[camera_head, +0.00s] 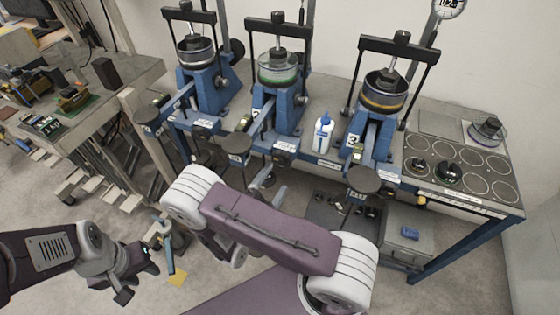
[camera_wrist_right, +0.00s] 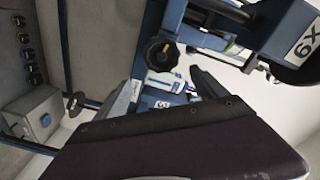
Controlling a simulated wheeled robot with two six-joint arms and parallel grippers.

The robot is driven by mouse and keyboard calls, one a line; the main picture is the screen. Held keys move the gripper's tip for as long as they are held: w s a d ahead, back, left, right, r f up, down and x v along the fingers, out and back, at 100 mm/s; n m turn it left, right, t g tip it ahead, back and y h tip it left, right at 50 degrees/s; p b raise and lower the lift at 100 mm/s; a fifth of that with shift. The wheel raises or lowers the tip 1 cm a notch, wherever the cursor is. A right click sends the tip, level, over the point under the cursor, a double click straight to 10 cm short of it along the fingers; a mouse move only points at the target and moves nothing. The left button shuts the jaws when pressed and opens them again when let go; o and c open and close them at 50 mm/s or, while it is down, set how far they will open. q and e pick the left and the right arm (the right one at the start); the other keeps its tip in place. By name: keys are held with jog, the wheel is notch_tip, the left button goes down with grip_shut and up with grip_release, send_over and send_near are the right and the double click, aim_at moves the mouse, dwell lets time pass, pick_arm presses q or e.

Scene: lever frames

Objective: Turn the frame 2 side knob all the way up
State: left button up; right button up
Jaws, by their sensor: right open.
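Frame 2 (camera_head: 283,100) is the middle blue lever frame, with a green-ringed cell on top. Its black side knob (camera_head: 282,158) is low at the right front, left of the white and blue bottle (camera_head: 323,132).
Frame 1 (camera_head: 205,85) stands left and frame 3 (camera_head: 375,125) right. Round black lever ends, such as frame 2's (camera_head: 237,143), jut out in front. A grey box (camera_head: 400,240) sits below the bench.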

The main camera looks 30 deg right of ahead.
aim_at(281, 162)
jog(key=shift+n+t+y, duration=0.3)
jog(key=shift+n+t, duration=0.3)
jog(key=shift+n, duration=0.3)
jog(key=x, duration=0.3)
jog(key=b+x, duration=0.1)
jog(key=x, duration=0.2)
jog(key=w+b+x, duration=0.1)
jog(key=x, duration=0.2)
jog(key=shift+w+a+f, duration=0.1)
jog(key=shift+a+f, duration=0.15)
jog(key=shift+f, duration=0.1)
jog(key=shift+w+r, duration=0.1)
jog(key=shift+w, duration=0.05)
jog(key=c, duration=0.4)
grip_shut()
jog(key=shift+d, duration=0.15)
